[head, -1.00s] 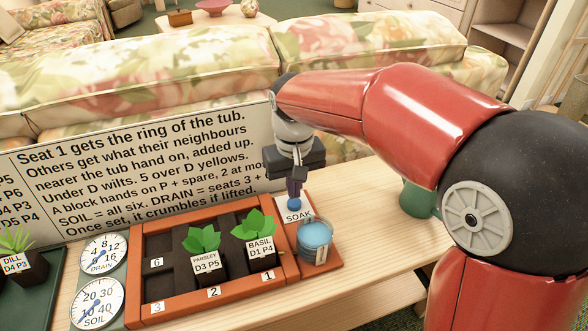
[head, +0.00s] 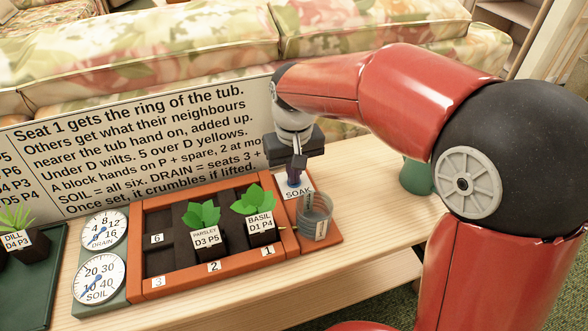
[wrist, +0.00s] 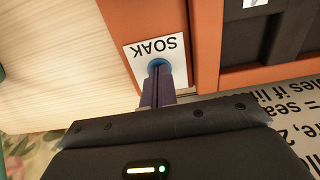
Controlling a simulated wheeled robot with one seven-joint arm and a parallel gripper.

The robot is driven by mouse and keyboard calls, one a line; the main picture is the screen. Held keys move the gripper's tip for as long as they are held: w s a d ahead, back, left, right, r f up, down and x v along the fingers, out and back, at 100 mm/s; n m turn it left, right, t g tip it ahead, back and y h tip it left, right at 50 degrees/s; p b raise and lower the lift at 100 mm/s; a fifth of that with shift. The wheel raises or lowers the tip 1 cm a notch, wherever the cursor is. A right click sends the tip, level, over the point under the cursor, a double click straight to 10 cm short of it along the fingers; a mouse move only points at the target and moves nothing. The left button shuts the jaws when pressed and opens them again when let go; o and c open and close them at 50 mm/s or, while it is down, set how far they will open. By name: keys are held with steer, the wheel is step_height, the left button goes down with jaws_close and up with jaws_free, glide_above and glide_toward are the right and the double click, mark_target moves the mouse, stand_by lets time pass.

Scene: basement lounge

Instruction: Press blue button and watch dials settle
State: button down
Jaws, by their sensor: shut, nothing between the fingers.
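The blue button (wrist: 158,63) sits on the white SOAK label (wrist: 177,82) and is partly hidden by my fingertips. My gripper (head: 294,181) is shut and empty, pointing down, with its tips over the button and seemingly touching it. The DRAIN dial (head: 104,230) and the SOIL dial (head: 98,279) stand at the left end of the orange planter (head: 190,283). Their blue needles both lean to the lower left; exact readings are too small to tell. The round tub (head: 316,216) beside the button looks clear grey, without blue water.
Parsley (head: 205,228) is in seat 2 and basil (head: 259,218) in seat 1, both green. The other visible seats look bare. Dill (head: 20,238) stands in a dark green tray. A rule board (head: 150,150) rises behind; a green mug (head: 416,177) stands to the right.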

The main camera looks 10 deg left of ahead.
steer(key=shift+s+d+f, duration=0.1)
steer(key=shift+f, duration=0.3)
step_height(320, 180, up, 15)
steer(key=p, duration=0.4)
steer(key=shift+p, duration=0.35)
steer(key=shift+f, duration=0.1)
steer(key=s+d+r+m+t, duration=0.1)
steer(key=s+d+m, duration=0.15)
steer(key=d, duration=0.55)
steer(key=s+d+r+m+t, duration=0.15)
steer(key=s+d, duration=0.25)
steer(key=d, duration=0.4)
steer(key=s+d+f+m+t, duration=0.2)
steer(key=s+d+f, duration=0.3)
steer(key=s+d, duration=0.4)
steer(key=shift+d+f+t, duration=0.25)
steer(key=shift+d+t, duration=0.1)
steer(key=shift+t, duration=0.1)
